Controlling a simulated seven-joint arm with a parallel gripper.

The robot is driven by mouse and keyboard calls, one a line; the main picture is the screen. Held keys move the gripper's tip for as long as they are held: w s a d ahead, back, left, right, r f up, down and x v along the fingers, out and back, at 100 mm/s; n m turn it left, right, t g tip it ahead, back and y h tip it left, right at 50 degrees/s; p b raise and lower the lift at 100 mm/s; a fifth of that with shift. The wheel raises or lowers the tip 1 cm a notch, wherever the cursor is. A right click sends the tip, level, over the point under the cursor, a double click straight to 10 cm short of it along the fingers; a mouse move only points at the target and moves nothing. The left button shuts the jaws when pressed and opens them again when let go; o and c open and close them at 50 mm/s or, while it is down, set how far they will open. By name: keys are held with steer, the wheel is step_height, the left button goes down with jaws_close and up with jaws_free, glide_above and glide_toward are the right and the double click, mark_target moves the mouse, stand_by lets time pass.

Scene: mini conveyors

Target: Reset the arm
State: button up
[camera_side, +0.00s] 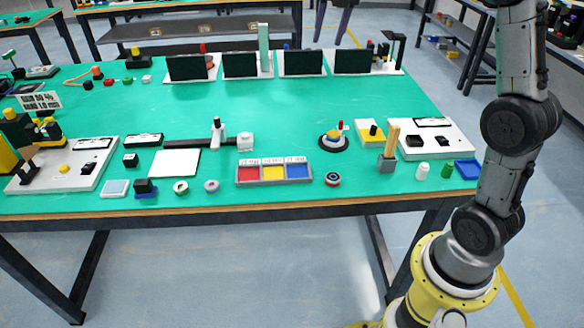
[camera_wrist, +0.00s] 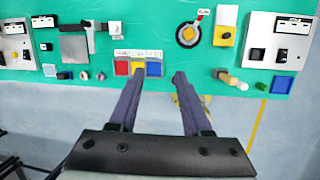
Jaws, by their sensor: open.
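My gripper (camera_wrist: 155,75) shows in the wrist view with its two purple fingers well apart and nothing between them. Its fingertips appear over the front edge of the green table (camera_wrist: 205,80). In the side view my arm stands upright at the right, beside the table, and its lower part is in front of the floor. At the top of the side view, two dark purple finger-like parts (camera_side: 334,18) hang behind the table; I cannot tell whose they are.
On the table (camera_side: 300,105) stand a red, yellow and blue tray (camera_side: 274,182), a round black dish (camera_side: 334,142), a wooden block holder (camera_side: 387,162), white panels (camera_side: 432,138) and several dark screens (camera_side: 240,65) at the back. The middle of the table has free room.

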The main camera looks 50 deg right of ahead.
steer(key=s+a+r+m+t, duration=0.25)
steer(key=s+a+m, duration=0.45)
steer(key=s+a, duration=0.6)
steer(key=s+a+f+m+y, duration=0.1)
steer(key=s+f+m, duration=1.1)
steer(key=m, duration=0.7)
steer(key=shift+s+a, duration=0.3)
steer(key=shift+s, duration=1.05)
